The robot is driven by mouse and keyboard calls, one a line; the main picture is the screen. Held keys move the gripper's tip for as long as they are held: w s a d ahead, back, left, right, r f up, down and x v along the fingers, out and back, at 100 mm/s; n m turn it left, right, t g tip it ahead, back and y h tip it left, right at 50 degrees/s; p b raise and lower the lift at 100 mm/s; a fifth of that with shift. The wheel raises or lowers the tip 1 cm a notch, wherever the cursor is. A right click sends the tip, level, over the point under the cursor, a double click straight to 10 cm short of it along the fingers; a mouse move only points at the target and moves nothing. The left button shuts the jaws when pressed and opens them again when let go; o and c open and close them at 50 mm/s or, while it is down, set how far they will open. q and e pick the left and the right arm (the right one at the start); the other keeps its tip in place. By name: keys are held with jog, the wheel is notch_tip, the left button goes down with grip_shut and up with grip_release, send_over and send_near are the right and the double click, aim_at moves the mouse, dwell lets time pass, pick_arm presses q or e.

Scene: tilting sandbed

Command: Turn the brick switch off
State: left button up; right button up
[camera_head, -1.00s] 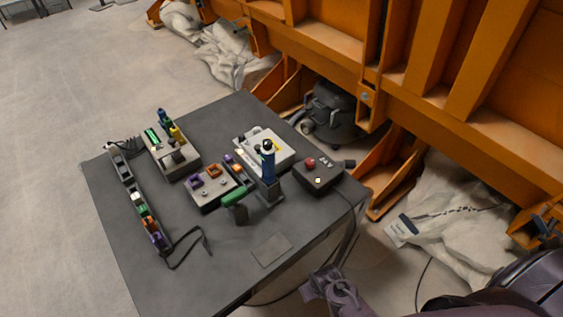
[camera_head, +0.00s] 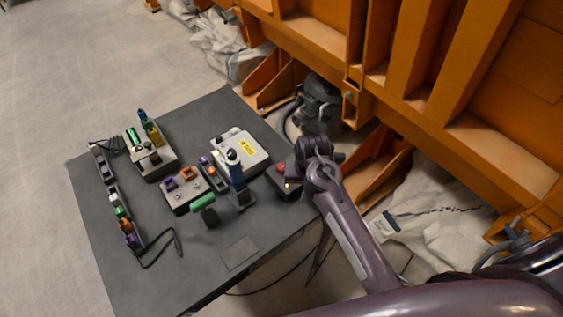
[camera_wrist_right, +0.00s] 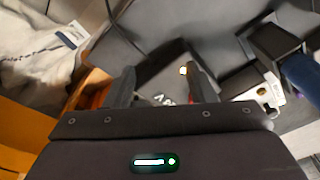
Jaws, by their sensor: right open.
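The brick switch, a dark box (camera_head: 281,185) with a red button (camera_head: 281,168), sits at the right corner of the grey table. My right gripper (camera_head: 298,168) is over its right part and hides much of it. In the right wrist view the two fingers (camera_wrist_right: 161,76) are apart, with the dark box (camera_wrist_right: 160,78) below and between them. A small lit yellow-white light (camera_wrist_right: 183,71) on the box shows near the right finger. White lettering on it is partly hidden by the gripper. No contact can be made out. My left gripper is not in view.
A blue-handled upright tool (camera_head: 236,172) and a white box with a yellow label (camera_head: 247,147) stand left of the switch. Other small devices and a cable fill the table's left side. The near table edge (camera_head: 262,259) is clear. Orange steel framing (camera_head: 430,115) rises behind.

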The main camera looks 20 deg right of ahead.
aim_at(281, 166)
jog(key=w+r+m, duration=0.1)
jog(key=w, duration=0.2)
jog(key=w+a+r+m, duration=0.1)
jog(key=w, duration=0.3)
jog(key=w+a+r+m+g, duration=0.1)
jog(key=w, duration=0.3)
jog(key=shift+a+r+m, duration=0.15)
jog(key=shift+r+m, duration=0.1)
jog(key=shift+m, duration=0.05)
jog(key=shift+w, duration=0.2)
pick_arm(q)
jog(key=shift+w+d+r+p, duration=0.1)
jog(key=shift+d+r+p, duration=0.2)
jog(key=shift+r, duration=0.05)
pick_arm(e)
notch_tip(281, 166, down, 8)
jog(key=shift+a+r, duration=0.15)
jog(key=shift+r, duration=0.1)
jog(key=c, duration=1)
jog(key=shift+o, duration=0.2)
